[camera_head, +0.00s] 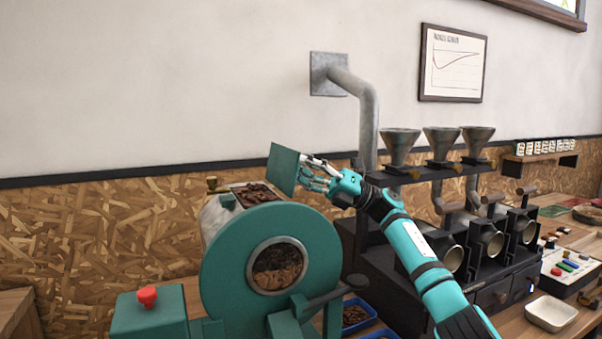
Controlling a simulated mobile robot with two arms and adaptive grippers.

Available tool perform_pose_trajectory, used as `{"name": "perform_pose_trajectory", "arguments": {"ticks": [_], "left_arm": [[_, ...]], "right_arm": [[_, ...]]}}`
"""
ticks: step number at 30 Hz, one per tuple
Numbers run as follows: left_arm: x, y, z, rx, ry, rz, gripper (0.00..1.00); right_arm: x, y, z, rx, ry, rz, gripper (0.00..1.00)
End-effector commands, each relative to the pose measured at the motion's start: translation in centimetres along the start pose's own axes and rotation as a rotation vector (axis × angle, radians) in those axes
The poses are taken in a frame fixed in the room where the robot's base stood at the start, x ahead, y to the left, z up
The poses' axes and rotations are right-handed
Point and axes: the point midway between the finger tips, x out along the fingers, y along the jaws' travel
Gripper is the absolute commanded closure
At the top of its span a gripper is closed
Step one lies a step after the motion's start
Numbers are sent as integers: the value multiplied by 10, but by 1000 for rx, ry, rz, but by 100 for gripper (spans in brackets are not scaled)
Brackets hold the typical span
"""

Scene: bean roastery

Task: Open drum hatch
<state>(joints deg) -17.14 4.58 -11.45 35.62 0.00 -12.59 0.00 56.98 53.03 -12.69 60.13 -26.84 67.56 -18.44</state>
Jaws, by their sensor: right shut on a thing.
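The teal roasting drum (218,265) stands in front of me with a round window showing beans inside. Its drum hatch (283,168) is a flat teal plate, standing up and tilted above the top of the drum. The opening beneath it shows dark beans (256,193). My right gripper (308,174) is at the right edge of the hatch and shut on it; the exact contact of the fingertips is small in view. My left gripper is not in view.
A brass knob (212,184) rises behind the opening. A red button (147,296) sits on the teal box at lower left. Several funnels (400,146) top the dark machine at right. A grey pipe (366,115) runs down behind my right gripper. A white tray (550,314) lies at lower right.

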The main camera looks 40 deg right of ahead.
Motion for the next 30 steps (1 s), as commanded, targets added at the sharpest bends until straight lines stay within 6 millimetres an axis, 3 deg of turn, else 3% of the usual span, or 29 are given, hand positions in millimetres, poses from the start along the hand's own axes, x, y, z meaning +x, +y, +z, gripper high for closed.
{"name": "perform_pose_trajectory", "arguments": {"ticks": [10, 11, 16, 25, 30], "left_arm": [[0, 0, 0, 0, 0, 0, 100], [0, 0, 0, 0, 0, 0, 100], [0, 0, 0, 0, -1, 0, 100], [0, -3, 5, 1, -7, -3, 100], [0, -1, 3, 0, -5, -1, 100]], "right_arm": [[0, 1, 2, -1, -7, 2, 100], [0, 1, 2, -1, -7, 2, 75], [0, 1, 1, 0, -4, 1, 52], [1, 2, 2, 0, -2, 2, 52], [10, 17, 14, -4, -2, 4, 52]]}}
